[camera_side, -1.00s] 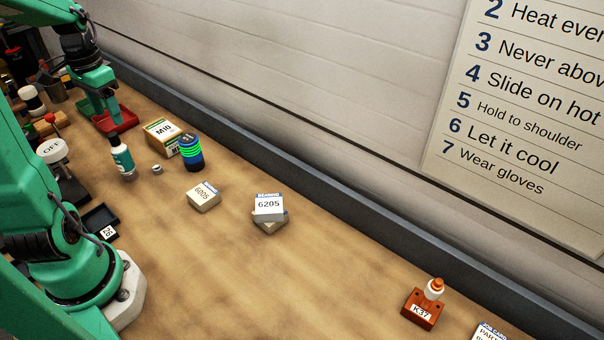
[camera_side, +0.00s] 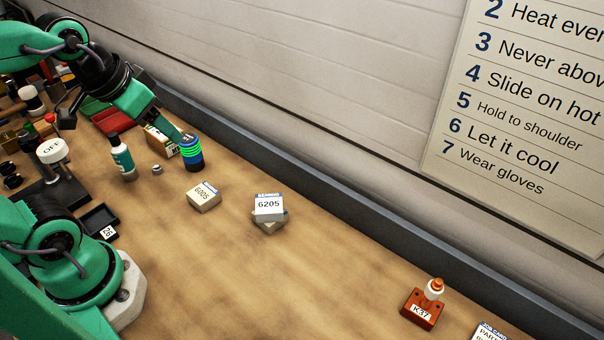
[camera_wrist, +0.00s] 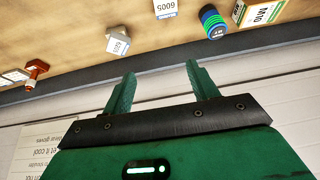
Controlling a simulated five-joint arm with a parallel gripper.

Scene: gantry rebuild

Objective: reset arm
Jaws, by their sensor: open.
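My gripper (camera_side: 170,127) is raised above the bench, in front of the M10 box (camera_side: 158,148) in the side view and hiding part of it. In the wrist view my gripper (camera_wrist: 162,82) has its two green fingers spread apart, with nothing between them. The wrist view looks past the fingers toward the grey ledge and the wall. My arm is bent, with its elbow high at the upper left of the side view.
A red tray (camera_side: 112,121) lies behind. The middle front is clear.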

